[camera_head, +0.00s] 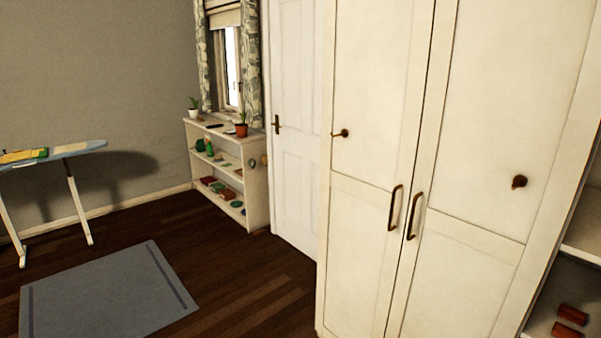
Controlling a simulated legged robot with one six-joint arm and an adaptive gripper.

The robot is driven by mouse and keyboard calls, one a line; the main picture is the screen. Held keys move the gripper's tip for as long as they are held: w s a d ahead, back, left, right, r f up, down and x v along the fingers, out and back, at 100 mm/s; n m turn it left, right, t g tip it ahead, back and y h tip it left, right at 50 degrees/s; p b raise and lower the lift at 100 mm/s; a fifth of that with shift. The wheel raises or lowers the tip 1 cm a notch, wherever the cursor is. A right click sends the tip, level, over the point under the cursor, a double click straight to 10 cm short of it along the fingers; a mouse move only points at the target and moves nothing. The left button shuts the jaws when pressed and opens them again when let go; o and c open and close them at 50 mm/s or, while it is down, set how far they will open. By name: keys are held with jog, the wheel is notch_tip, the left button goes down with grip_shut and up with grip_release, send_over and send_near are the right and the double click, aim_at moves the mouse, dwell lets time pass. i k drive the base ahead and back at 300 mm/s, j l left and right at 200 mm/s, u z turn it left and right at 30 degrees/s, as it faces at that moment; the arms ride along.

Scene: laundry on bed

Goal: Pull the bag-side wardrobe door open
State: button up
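The cream wardrobe stands at the right of the head view, with two tall doors side by side. The left door (375,75) and the right door (495,100) both look shut, with a narrow seam between them. The left door has a bronze bar handle (395,207) and the right door has a matching handle (414,216), both close to the seam. A dark hook (340,133) is on the left door and a round knob-like hook (519,181) is on the right door. I see no bag, so I cannot tell which door is bag-side. My gripper is out of view.
A white room door (295,110) is left of the wardrobe. A low white shelf (257,195) stands under the window. A grey-blue rug (100,295) lies on the wood floor. An ironing board (85,149) is at far left. Open shelves (580,250) adjoin the wardrobe's right.

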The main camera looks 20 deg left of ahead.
aim_at(377, 54)
jog(key=u, duration=0.55)
jog(key=i+j+z, duration=0.15)
jog(key=i, duration=0.4)
jog(key=i+j+z, duration=0.15)
jog(key=i, duration=0.45)
